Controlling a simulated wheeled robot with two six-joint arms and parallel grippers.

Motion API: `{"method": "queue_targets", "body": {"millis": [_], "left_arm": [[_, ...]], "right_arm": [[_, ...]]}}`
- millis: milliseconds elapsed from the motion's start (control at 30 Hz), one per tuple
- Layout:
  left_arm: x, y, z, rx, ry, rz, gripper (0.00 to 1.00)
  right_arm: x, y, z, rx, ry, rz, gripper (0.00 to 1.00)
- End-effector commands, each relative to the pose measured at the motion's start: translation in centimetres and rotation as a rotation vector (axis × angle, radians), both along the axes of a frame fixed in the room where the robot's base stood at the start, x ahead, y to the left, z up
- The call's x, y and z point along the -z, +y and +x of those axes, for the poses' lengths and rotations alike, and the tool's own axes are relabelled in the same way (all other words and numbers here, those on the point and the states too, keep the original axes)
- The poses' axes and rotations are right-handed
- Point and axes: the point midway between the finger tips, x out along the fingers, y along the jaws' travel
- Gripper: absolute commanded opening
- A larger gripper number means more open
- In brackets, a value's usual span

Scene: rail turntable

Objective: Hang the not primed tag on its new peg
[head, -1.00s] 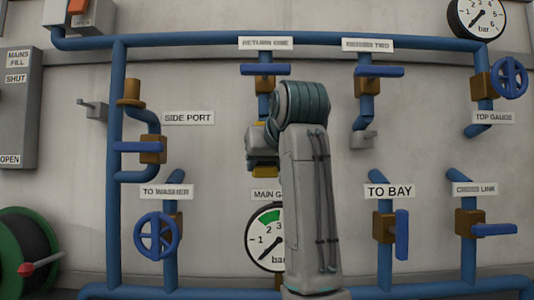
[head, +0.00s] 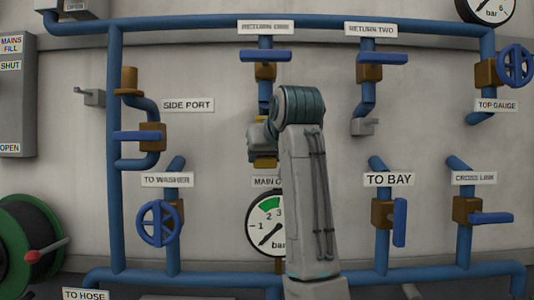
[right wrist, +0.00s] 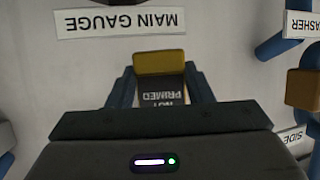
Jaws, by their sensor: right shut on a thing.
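The not primed tag (right wrist: 163,95) is a dark plate with a yellow end, its lettering upside down in the right wrist view. My right gripper (right wrist: 160,82) is shut on it, with a blue-grey finger on each side. In the head view, my right gripper (head: 262,152) is in front of the wall above the main gauge, and a bit of yellow shows at it. A grey bracket with a peg (head: 92,96) is on the wall left of the side port pipe. Another grey bracket (head: 364,126) is below the return two valve. My left gripper is out of view.
Blue pipes with brown valves and blue handles surround my right arm. The main gauge (head: 266,222) is partly hidden behind the arm. The to bay valve (head: 383,213) stands to the right, a hose reel (head: 22,240) at lower left. Bare wall lies around the side port label (head: 188,105).

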Motion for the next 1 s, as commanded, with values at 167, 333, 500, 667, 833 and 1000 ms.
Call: {"method": "queue_targets", "body": {"millis": [167,333,500,667,833,1000], "left_arm": [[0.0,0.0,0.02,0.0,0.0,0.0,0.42],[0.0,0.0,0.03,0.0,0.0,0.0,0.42],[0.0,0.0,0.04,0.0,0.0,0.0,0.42],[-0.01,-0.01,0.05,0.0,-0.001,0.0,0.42],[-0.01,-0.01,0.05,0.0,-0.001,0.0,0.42],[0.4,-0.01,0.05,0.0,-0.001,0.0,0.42]], "right_arm": [[-0.01,-0.01,0.01,0.0,0.0,0.0,0.21],[-0.02,-0.01,-0.01,0.0,0.0,0.0,0.21],[-0.03,-0.01,-0.02,0.0,0.0,0.0,0.48],[-0.03,-0.01,-0.02,0.0,0.0,0.0,0.72],[-0.03,-0.01,-0.02,0.0,0.0,0.0,0.72],[-0.22,-0.17,-0.56,0.001,-0.003,0.0,0.72]]}}
